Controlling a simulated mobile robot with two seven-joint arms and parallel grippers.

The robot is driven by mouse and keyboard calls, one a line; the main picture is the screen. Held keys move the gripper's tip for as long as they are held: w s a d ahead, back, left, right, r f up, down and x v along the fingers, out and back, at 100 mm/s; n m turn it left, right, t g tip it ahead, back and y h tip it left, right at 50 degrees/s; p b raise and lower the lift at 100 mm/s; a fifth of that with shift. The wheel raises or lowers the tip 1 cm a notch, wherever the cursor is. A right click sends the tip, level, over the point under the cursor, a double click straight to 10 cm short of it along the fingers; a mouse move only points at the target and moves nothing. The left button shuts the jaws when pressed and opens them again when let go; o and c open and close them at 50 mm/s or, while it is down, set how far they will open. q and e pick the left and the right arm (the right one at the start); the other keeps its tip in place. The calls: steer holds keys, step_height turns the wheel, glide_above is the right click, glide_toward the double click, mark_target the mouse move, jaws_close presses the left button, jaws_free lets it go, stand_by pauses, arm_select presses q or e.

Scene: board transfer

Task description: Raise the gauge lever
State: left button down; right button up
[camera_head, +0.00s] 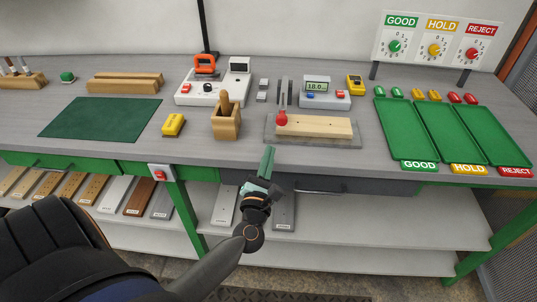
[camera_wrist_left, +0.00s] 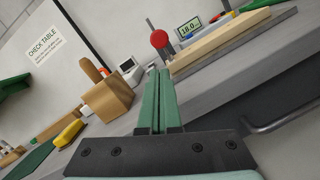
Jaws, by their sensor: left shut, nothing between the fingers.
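The gauge lever is a dark upright arm with a red ball knob (camera_head: 282,118), standing at the left end of the gauge on the bench. The red knob also shows in the left wrist view (camera_wrist_left: 159,39). A pale wooden board (camera_head: 318,126) lies on the gauge's grey base plate (camera_head: 345,141). The gauge display (camera_head: 317,87) reads about 18.0. My left gripper (camera_head: 267,156) is shut and empty, in front of the bench edge, below and left of the knob and apart from it. Its green fingers (camera_wrist_left: 161,98) point toward the gauge. My right gripper is not seen.
Green trays marked good, hold and reject (camera_head: 402,130) lie to the right. A drawer handle (camera_head: 318,190) is under the bench edge. Boards lie on the shelf below.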

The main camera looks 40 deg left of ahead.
arm_select(q)
steer(key=x, duration=0.7)
steer(key=shift+p, duration=0.4)
